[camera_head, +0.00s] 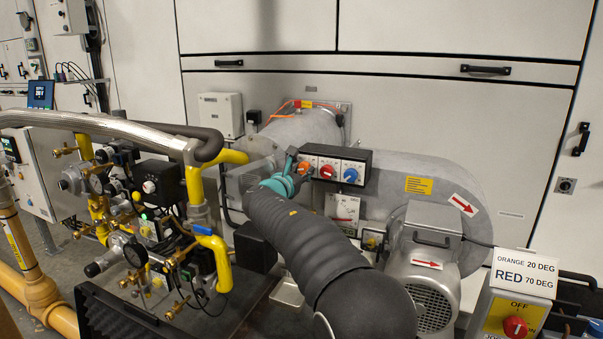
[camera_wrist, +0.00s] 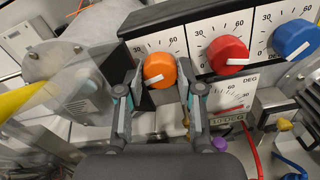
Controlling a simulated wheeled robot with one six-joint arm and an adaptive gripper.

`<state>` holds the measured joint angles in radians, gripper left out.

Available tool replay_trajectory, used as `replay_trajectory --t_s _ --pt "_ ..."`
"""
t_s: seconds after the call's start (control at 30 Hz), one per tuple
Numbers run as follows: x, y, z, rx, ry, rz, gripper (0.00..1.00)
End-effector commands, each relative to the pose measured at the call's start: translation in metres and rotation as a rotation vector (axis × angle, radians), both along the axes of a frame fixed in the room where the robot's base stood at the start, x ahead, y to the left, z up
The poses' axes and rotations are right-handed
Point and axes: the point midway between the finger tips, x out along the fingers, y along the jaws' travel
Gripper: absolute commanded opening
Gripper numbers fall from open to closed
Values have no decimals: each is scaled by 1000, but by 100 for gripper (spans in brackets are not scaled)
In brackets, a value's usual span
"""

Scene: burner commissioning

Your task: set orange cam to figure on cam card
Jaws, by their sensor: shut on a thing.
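The orange cam (camera_wrist: 160,67) is a round knob with a white pointer bar, leftmost on the dial panel. My gripper (camera_wrist: 159,84) has one finger on each side of it and is shut on it. The pointer bar slants down to the left; the fingers partly cover the scale, so I cannot read its figure. In the head view the orange cam (camera_head: 304,167) shows just beyond my gripper (camera_head: 297,176). The cam card (camera_head: 521,272), at the right, reads ORANGE 20 DEG, RED 70 DEG.
The red cam (camera_wrist: 229,55) and blue cam (camera_wrist: 294,38) sit close to the right on the same panel. A meter (camera_wrist: 230,95) marked DEG is below. Yellow gas pipes (camera_head: 215,245) stand left, and the blower motor (camera_head: 425,275) is at lower right.

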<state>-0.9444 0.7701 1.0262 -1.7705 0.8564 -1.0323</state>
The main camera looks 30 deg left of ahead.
Motion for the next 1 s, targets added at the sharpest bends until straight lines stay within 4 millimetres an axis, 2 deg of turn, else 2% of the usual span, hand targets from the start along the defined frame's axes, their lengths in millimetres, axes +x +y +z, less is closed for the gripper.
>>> replay_trajectory --t_s 0.6,1.0 --pt "0 0 -3 380 42 2 2" --pt "0 0 0 470 52 1 2"
